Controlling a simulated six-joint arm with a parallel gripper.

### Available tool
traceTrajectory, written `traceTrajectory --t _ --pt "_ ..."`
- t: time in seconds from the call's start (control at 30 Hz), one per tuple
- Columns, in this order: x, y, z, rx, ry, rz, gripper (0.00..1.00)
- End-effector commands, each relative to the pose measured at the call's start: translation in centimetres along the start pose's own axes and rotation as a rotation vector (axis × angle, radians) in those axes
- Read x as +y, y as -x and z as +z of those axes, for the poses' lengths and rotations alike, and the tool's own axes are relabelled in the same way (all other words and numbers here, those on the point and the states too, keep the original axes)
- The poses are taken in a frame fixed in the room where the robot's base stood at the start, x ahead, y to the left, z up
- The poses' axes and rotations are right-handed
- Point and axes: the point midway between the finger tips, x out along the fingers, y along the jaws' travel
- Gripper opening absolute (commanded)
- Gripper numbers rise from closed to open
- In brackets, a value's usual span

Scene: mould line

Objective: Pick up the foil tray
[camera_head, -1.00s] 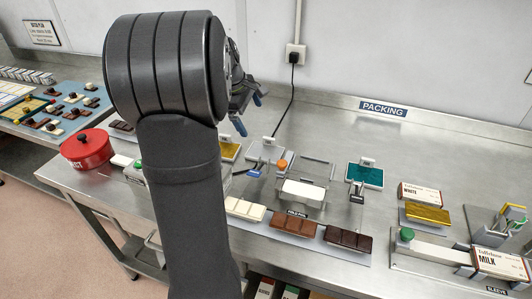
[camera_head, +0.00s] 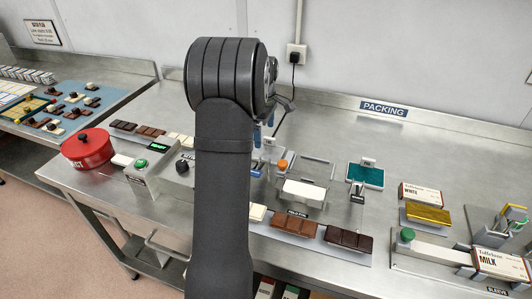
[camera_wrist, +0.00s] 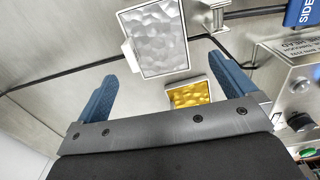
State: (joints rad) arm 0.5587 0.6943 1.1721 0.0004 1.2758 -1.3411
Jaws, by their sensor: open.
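In the wrist view a tray of crinkled silver foil (camera_wrist: 155,38) with a pale rim lies ahead of my gripper (camera_wrist: 162,68). A smaller gold foil tray (camera_wrist: 188,94) lies nearer, between the blue fingers and partly hidden by the gripper's crossbar. A teal foil tray (camera_head: 365,175) shows in the head view, right of centre on the bench. The pictures do not show which of these the task names. My gripper (camera_head: 263,129) is open and empty above the bench; in the head view my arm hides the gold tray and much of the silver one.
A control box with a green button (camera_head: 142,164) and a red pot (camera_head: 86,148) stand left. Chocolate bars (camera_head: 294,223) lie along the front. An orange-knobbed fixture (camera_head: 282,165) stands close to the gripper. A black cable (camera_head: 285,110) runs down the wall. The back right bench is clear.

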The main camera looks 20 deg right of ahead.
Motion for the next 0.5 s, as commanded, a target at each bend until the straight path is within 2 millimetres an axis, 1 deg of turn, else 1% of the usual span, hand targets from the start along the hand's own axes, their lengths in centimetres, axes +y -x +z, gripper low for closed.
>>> traceTrajectory --t 0.03,0.1,0.27,0.5 --pt "0.0 -0.7 0.0 -0.001 0.000 -0.003 1.00" --pt "0.0 -1.3 0.0 0.000 0.000 0.000 1.00" --pt "0.0 -2.3 0.1 -0.001 0.000 -0.001 1.00" --pt "0.2 -5.8 0.4 -0.001 -0.001 -0.003 1.00"
